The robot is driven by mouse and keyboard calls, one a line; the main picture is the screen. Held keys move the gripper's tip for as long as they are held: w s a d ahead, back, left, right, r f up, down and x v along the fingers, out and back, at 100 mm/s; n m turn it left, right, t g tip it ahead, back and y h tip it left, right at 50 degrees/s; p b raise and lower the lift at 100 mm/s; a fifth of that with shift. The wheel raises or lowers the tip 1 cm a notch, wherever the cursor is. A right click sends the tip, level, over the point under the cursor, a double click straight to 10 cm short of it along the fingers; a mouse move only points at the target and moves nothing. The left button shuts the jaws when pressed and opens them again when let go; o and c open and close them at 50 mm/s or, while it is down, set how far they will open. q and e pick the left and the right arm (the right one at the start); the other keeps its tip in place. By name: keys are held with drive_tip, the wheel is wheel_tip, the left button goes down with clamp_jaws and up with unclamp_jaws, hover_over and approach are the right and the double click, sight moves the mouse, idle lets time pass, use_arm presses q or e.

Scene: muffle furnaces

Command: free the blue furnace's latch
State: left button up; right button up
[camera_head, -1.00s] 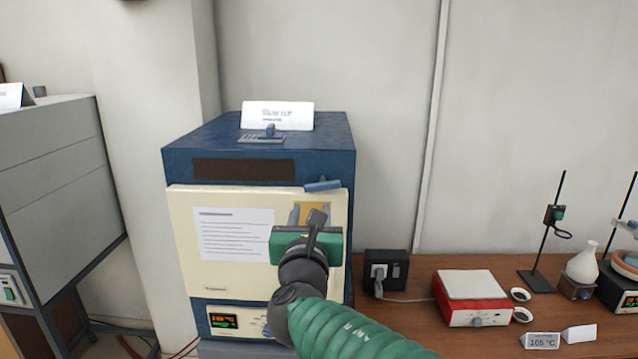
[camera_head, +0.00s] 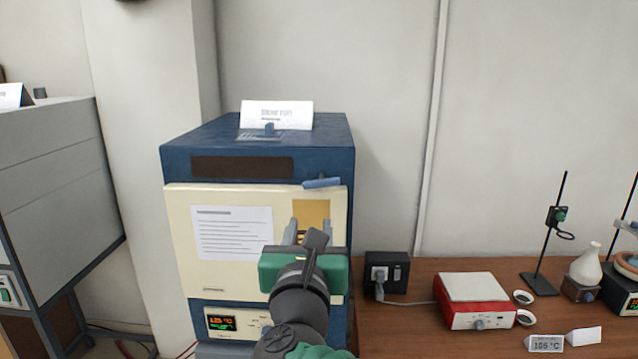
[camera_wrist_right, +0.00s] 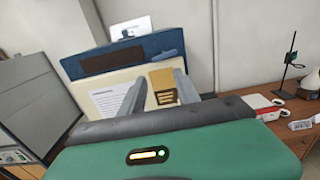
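The blue furnace (camera_head: 258,158) has a cream door (camera_head: 232,270). A short blue lever (camera_head: 321,183), which looks like the latch, lies nearly level across the door's top right corner; it also shows in the wrist view (camera_wrist_right: 165,54). My right gripper (camera_head: 306,230) is in front of the door, below the lever and apart from it. In the wrist view its two grey fingers (camera_wrist_right: 158,80) are spread, with nothing between them, framing an ochre plate (camera_wrist_right: 162,78) on the door. The gripper body hides the door's lower right part. My left gripper is not in view.
A sign (camera_head: 277,114) and a small blue part (camera_head: 269,130) are on the furnace top. A grey cabinet (camera_head: 60,180) is at left. At right, the table holds a black socket box (camera_head: 386,271), a red hotplate-like device (camera_head: 474,300) and a stand (camera_head: 541,285).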

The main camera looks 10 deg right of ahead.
drive_tip(key=p+v, duration=0.2)
drive_tip(key=v, duration=0.6)
drive_tip(key=shift+s+d, duration=0.2)
drive_tip(key=shift+s, duration=0.2)
drive_tip(key=shift+f, duration=0.1)
